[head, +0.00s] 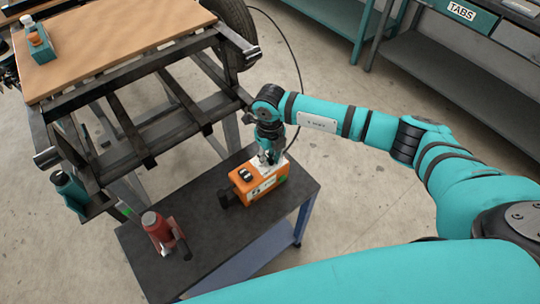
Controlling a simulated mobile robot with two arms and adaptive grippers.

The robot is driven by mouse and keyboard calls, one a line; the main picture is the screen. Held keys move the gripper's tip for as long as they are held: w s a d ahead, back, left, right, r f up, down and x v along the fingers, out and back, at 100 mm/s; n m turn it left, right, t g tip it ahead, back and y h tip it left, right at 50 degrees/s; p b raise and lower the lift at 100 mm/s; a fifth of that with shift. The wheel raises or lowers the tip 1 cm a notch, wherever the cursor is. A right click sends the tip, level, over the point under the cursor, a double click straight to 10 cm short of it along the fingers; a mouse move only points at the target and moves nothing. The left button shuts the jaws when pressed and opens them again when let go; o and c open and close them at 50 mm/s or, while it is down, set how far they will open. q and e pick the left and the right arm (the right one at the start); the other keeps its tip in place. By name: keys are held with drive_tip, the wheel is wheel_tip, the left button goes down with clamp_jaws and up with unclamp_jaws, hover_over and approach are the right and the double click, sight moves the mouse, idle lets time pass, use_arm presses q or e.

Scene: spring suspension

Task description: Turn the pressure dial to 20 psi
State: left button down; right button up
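An orange box (267,187) with a white panel stands on a small dark table. A small black knob-like part (244,174) shows on its top, toward the left; I cannot read any scale or pressure value. My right gripper (267,157) points down at the box's rear top, to the right of the black part. I cannot tell whether it touches the box or how far its fingers are apart. My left gripper is not in view.
The dark table (215,215) also bears a red jack-like device (159,229) at the left. A metal frame with a wooden top (120,35) and a tyre (235,25) stands behind. A black hose (292,75) curves behind my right arm. A workbench (450,75) stands at the upper right.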

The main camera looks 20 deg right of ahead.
sight(270, 158)
drive_tip(key=shift+o, duration=1.4)
drive_tip(key=shift+r, duration=0.15)
wheel_tip(270, 158, up, 12)
